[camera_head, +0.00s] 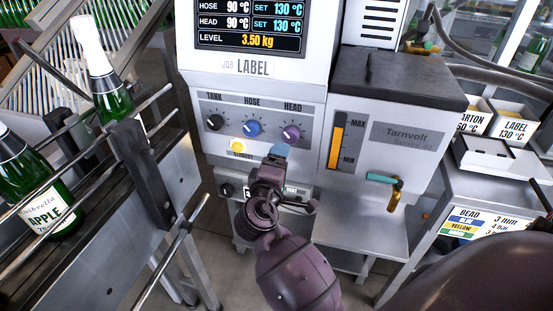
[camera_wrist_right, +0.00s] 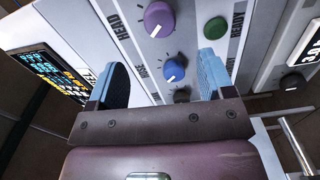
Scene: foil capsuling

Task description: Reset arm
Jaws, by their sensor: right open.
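My right gripper (camera_head: 280,151) is in front of the lower panel of the grey glue machine (camera_head: 255,82), just below its row of knobs. In the right wrist view, the right gripper (camera_wrist_right: 163,78) is open, with its two blue fingertips apart and nothing held between them. The blue hose knob (camera_head: 253,128) appears between the fingers in the right wrist view (camera_wrist_right: 173,69). The purple head knob (camera_head: 291,133) appears beyond them there (camera_wrist_right: 158,19). The dark tank knob (camera_head: 215,122) is at the left of the row. My left gripper is not in view.
A railed conveyor with green bottles (camera_head: 112,97) stands at the left. The display (camera_head: 250,25) is above the knobs. A level gauge (camera_head: 341,147) and teal-handled valve (camera_head: 384,179) are at right. A green button (camera_wrist_right: 214,28) shows beyond the right finger.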

